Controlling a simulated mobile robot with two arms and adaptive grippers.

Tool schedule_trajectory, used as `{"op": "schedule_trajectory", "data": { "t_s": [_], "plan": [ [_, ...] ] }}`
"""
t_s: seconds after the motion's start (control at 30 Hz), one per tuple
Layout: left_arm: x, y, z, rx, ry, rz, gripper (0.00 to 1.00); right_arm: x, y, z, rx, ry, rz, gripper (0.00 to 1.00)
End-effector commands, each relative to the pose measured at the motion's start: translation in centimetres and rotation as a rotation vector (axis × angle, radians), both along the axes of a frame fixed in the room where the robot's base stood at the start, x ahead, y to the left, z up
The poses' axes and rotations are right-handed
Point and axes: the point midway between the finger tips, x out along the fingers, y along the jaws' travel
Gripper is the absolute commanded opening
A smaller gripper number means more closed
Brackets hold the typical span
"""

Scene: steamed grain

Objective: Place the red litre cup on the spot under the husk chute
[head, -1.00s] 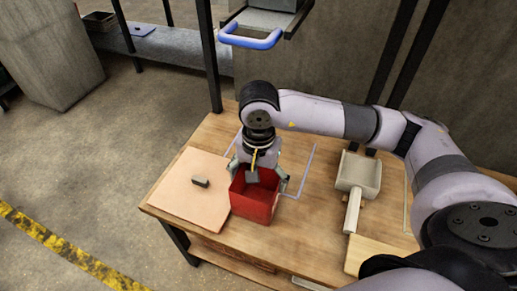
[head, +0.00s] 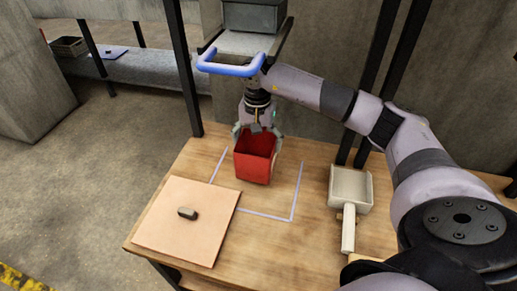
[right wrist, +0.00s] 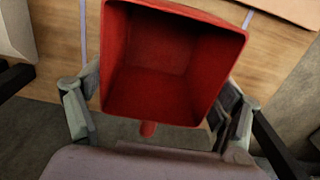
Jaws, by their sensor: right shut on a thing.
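The red litre cup (head: 253,167) is an open, square-sided red vessel and looks upright. My right gripper (head: 258,131) is shut on it from the far side. In the right wrist view the cup (right wrist: 172,65) shows its empty inside between the two fingers of the gripper (right wrist: 160,98). A pale lilac outline (head: 291,207) marks a spot on the wooden table, and in the head view the cup appears over its back part. I cannot tell whether the cup's base touches the table. My left gripper is not in view.
A grey fixture with a blue handle (head: 230,69) hangs just above and behind the gripper. A pinkish board (head: 165,225) with a small dark block (head: 187,213) lies left of the outline. A pale scoop (head: 350,190) lies to the right. Black posts (head: 183,70) stand behind.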

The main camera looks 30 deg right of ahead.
Motion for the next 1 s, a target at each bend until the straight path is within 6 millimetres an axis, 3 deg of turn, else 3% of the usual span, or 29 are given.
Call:
{"op": "schedule_trajectory", "data": {
  "t_s": [0.17,0.43,0.57,0.87,0.9,1.0],
  "plan": [
    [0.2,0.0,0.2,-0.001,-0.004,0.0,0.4,0.8,-0.8,-0.1,0.001,0.0,0.001,0.37],
    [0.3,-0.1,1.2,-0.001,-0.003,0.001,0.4,0.7,-0.8,-3.4,0.001,0.002,0.001,0.37],
    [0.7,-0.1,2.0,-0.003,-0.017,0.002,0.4,0.7,-0.8,-3.5,0.001,-0.001,0.001,0.37],
    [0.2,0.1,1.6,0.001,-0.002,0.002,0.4,0.7,-0.9,-3.7,0.001,-0.001,0.001,0.37],
    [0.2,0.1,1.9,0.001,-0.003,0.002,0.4,0.7,-0.8,-3.7,0.0,0.0,0.001,0.88],
    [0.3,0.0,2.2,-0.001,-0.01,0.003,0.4,0.7,-0.8,-3.7,0.0,0.0,0.001,0.94]
  ]
}}
